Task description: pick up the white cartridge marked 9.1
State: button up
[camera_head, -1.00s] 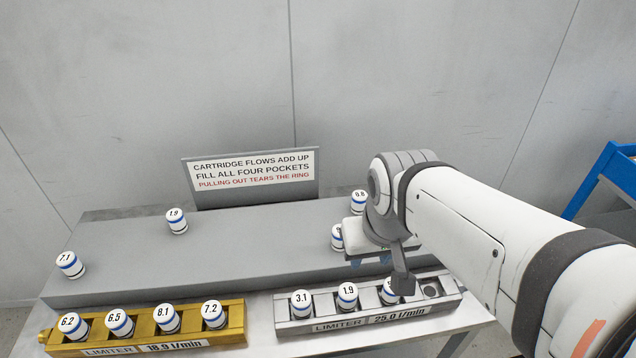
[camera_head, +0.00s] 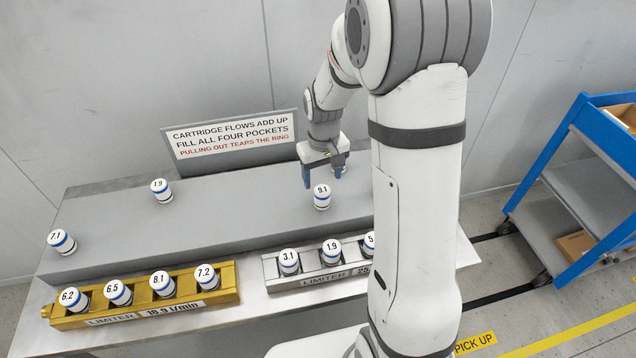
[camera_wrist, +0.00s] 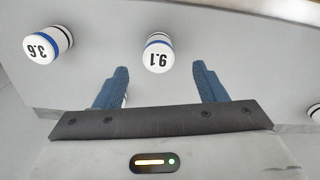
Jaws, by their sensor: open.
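The white cartridge marked 9.1 (camera_head: 322,197) has a blue band and stands upright on the raised grey shelf. In the wrist view the same cartridge (camera_wrist: 158,54) sits beyond the fingertips, roughly in line with the gap between them. My gripper (camera_head: 323,176) is open and empty, just behind the cartridge in the head view. In the wrist view my gripper's blue fingers (camera_wrist: 161,72) are spread apart and do not touch the cartridge.
A cartridge marked 3.6 (camera_wrist: 46,43) stands beside it in the wrist view. Cartridges 1.9 (camera_head: 160,191) and 7.1 (camera_head: 62,242) stand on the shelf's left. A gold limiter block (camera_head: 228,283) and a silver limiter block (camera_head: 272,269) hold cartridges in front. A sign (camera_head: 232,138) stands behind.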

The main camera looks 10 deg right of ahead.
aim_at(322, 190)
jog(key=shift+w+f, duration=0.35)
jog(key=shift+f, duration=0.45)
notch_tip(322, 190, down, 7)
jog(key=shift+d+f+p, duration=0.1)
jog(key=shift+f+p, duration=0.1)
jog(key=shift+p, duration=0.8)
jog(key=shift+c, duration=0.3)
jog(key=c, duration=1.1)
jog(key=shift+r, duration=0.1)
